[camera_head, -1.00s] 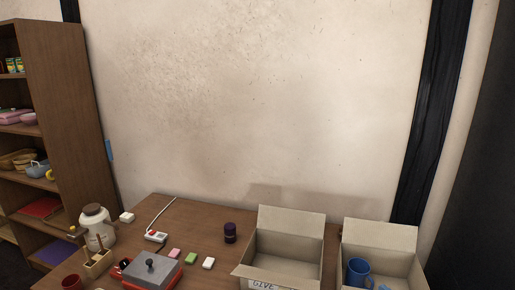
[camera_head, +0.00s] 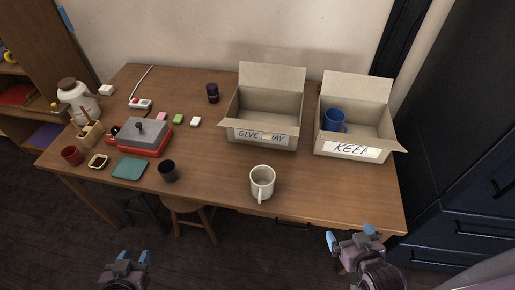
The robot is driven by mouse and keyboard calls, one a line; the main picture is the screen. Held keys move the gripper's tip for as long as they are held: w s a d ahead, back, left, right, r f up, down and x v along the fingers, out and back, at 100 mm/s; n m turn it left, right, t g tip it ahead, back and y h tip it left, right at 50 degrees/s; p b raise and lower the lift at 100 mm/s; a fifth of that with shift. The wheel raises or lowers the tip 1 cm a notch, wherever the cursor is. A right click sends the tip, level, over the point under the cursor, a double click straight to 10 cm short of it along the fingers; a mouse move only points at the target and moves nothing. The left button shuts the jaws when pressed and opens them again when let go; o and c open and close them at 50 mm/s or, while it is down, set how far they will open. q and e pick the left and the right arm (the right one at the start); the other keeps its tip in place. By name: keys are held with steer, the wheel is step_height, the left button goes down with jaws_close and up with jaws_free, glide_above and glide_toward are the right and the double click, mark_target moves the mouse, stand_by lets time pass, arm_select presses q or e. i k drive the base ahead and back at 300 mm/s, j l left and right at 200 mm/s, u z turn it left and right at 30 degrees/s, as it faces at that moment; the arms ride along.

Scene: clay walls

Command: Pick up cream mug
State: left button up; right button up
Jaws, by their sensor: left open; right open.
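The cream mug (camera_head: 262,183) stands upright near the front edge of the wooden table, with its handle toward me. It is in front of the box labelled GIVE AWAY (camera_head: 265,137). My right gripper (camera_head: 350,238) is open and empty, below and to the right of the mug, beyond the table's front edge. My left gripper (camera_head: 130,257) is open and empty at the lower left, also in front of the table and far from the mug. Neither gripper touches anything.
A KEEP box (camera_head: 347,149) at the right holds a blue mug (camera_head: 334,120). A dark cup (camera_head: 168,171), a teal cloth-like square (camera_head: 129,168), a red and grey appliance (camera_head: 145,137) and a red cup (camera_head: 71,155) stand left. Stools sit under the table (camera_head: 220,188). Table around the cream mug is clear.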

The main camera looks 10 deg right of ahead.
mark_target(262, 177)
steer(key=j+z, duration=0.15)
steer(key=z, duration=0.15)
steer(key=j+z, duration=0.1)
steer(key=z, duration=0.2)
steer(key=k+j+z, duration=0.25)
steer(key=j, duration=0.15)
steer(key=k+j+z, duration=0.2)
steer(key=j, duration=0.2)
steer(key=k+j, duration=0.15)
steer(key=j, duration=0.25)
steer(key=k+j+z, duration=0.1)
steer(key=j, duration=0.25)
steer(key=k+j, duration=0.25)
steer(key=j, duration=0.15)
steer(key=k+j+z, duration=0.1)
steer(key=j, duration=0.25)
steer(key=i+j, duration=0.15)
steer(key=j, duration=0.05)
